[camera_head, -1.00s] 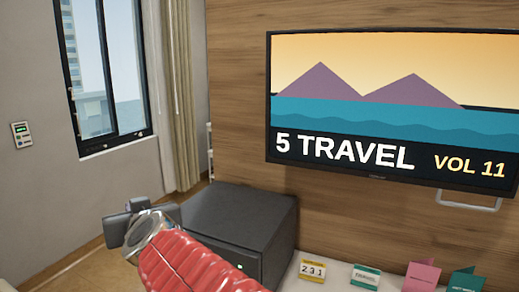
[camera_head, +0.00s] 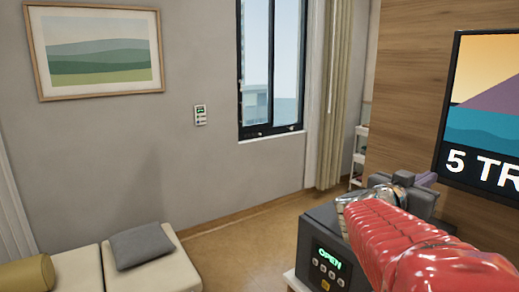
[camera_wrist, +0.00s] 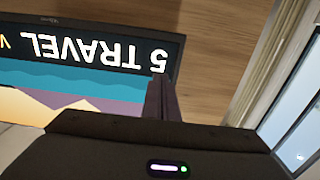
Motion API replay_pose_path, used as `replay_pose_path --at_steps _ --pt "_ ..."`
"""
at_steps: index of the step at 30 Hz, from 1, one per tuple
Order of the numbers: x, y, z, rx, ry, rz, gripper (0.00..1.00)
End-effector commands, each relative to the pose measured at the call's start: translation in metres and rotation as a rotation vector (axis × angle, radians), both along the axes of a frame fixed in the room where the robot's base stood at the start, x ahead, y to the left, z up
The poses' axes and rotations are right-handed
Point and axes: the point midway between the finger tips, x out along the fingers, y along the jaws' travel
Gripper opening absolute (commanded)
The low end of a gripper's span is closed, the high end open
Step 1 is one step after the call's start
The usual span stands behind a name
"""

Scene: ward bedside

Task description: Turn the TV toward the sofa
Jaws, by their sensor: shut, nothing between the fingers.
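The TV (camera_head: 484,115) is a dark-framed screen on the wood-panelled wall, cut off by the right edge of the head view. It shows a travel picture with mountains and water. It appears upside down in the wrist view (camera_wrist: 90,78). The sofa (camera_head: 75,275) is cream, at the lower left of the head view, with a grey cushion (camera_head: 141,245) and an olive bolster (camera_head: 27,274). My gripper (camera_head: 428,179) is shut and empty, left of the TV in the head view. In the wrist view its fingers (camera_wrist: 162,95) overlap the TV's edge; I cannot tell whether they touch it.
A dark safe (camera_head: 329,270) with a lit OPEN display stands below my red-sleeved arm. A window (camera_head: 270,65) with a beige curtain (camera_head: 327,100) and a shelf cart (camera_head: 358,150) are behind. A framed picture (camera_head: 97,50) hangs at left. The floor (camera_head: 235,255) between sofa and safe looks clear.

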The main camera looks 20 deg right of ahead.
Motion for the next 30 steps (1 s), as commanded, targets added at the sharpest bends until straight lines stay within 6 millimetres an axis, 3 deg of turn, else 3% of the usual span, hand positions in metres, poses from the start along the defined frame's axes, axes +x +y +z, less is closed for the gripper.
replay_pose_path --at_steps 11,30 --pt "0.003 -0.018 0.000 0.000 0.000 0.000 0.00" --pt "0.017 -0.107 -0.001 0.001 0.000 0.000 0.00"
